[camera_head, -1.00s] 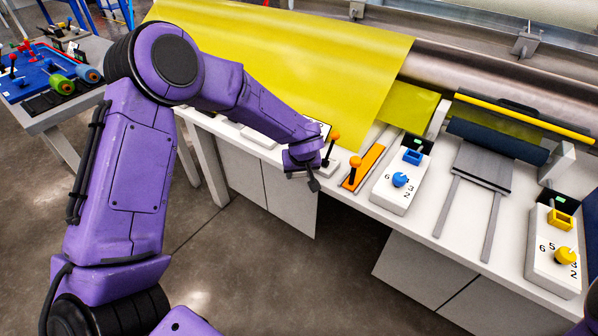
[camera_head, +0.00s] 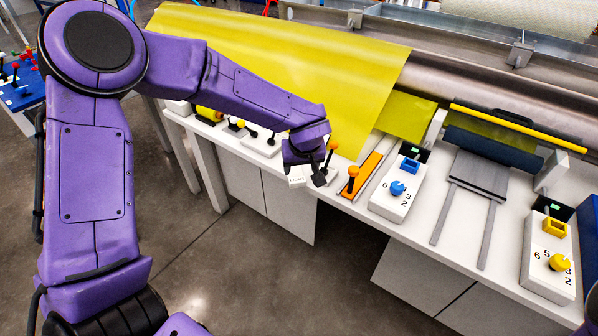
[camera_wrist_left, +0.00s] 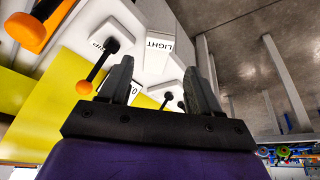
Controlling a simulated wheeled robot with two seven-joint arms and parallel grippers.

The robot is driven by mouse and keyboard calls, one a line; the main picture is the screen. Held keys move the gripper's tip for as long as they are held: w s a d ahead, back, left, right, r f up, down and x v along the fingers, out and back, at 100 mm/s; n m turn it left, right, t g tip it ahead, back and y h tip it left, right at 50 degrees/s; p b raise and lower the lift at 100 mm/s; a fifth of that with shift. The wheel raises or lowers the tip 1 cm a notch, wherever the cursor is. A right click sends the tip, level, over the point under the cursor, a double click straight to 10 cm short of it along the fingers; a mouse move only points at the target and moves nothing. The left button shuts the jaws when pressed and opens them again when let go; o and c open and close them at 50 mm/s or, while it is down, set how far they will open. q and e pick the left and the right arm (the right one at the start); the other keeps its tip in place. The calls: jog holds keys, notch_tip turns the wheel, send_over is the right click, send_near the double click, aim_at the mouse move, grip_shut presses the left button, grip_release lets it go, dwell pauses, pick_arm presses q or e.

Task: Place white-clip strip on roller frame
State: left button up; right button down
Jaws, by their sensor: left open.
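I cannot pick out a white-clip strip for certain. A frame with a dark blue roller (camera_head: 493,147) and white end blocks stands at the right of the bench; a yellow bar (camera_head: 517,129) runs along its back. My left gripper (camera_head: 318,178) points down at the bench's front edge, left of that frame, beside a lever with an orange knob (camera_head: 333,143). In the left wrist view its jaws (camera_wrist_left: 160,75) are apart with nothing held. Past them shows a white block lettered LIGHT (camera_wrist_left: 159,48). My right gripper is not in view.
A yellow sheet (camera_head: 290,70) hangs over the bench's back. An orange slide (camera_head: 361,175), a blue-knob control box (camera_head: 400,190) and a yellow-knob box (camera_head: 550,258) line the front. A grey plate on two rails (camera_head: 480,172) lies between the boxes. Open floor lies in front.

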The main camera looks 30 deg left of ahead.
pick_arm(q)
jog(key=s+a+f+y, duration=0.2)
jog(key=s+a+f, duration=0.1)
jog(key=s+f, duration=0.5)
jog(key=s+a+f+y, duration=0.2)
jog(key=s+f, duration=0.4)
jog(key=f, duration=0.4)
jog(key=s+d+f+h, duration=0.1)
jog(key=s+f, duration=0.2)
jog(key=s, duration=0.3)
jog(key=s+d+f+h, duration=0.1)
jog(key=s+f, duration=0.2)
jog(key=s, duration=0.3)
jog(key=s+d+f+m+h, duration=0.1)
jog(key=s+f, duration=0.2)
jog(key=s, duration=0.3)
jog(key=shift+d+h, duration=0.25)
jog(key=shift+h, duration=0.05)
